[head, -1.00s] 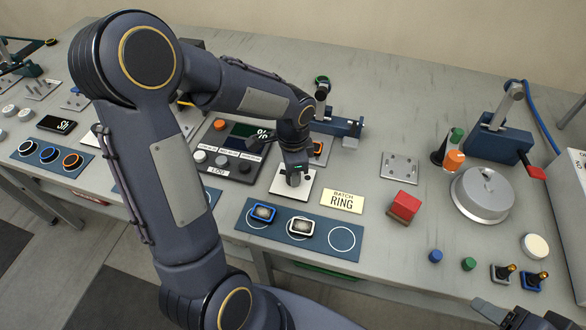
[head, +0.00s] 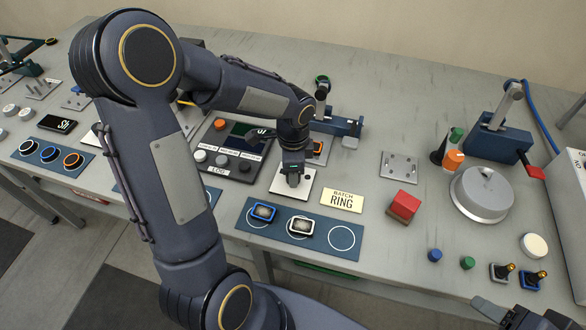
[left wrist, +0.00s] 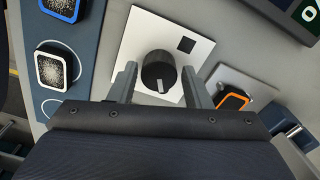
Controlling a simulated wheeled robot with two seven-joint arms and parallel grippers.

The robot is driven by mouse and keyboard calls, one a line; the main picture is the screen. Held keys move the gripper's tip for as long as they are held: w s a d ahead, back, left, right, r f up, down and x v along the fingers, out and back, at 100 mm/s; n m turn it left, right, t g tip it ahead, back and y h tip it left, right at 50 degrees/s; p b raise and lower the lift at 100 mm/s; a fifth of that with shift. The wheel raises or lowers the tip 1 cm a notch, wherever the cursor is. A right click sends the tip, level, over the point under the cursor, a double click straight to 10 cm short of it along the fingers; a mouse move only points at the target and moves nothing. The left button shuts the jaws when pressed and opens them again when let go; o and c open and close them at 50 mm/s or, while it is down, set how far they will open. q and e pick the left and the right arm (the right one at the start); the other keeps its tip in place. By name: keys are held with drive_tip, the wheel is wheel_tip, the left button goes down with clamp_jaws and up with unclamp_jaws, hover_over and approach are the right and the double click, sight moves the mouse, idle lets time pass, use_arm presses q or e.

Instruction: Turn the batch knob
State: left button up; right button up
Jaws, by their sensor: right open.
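The batch knob (left wrist: 158,72) is a round black knob with a pale pointer mark, on a white square plate (left wrist: 132,45) with a small black square. My right gripper (head: 500,314) is open and empty at the front right edge, partly cut off.
A blue mat (head: 262,228) with watch-like pieces lies in front of the plate. A control box (head: 226,165) with buttons and a display stands to the left. A red block (head: 403,206) and a grey round lid (head: 481,194) are to the right. An orange-framed piece (left wrist: 232,102) sits close to one finger.

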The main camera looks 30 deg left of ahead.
use_arm(q)
drive_tip(key=shift+o, duration=1)
wheel_tip(320, 180, up, 7)
drive_tip(key=shift+r, duration=0.45)
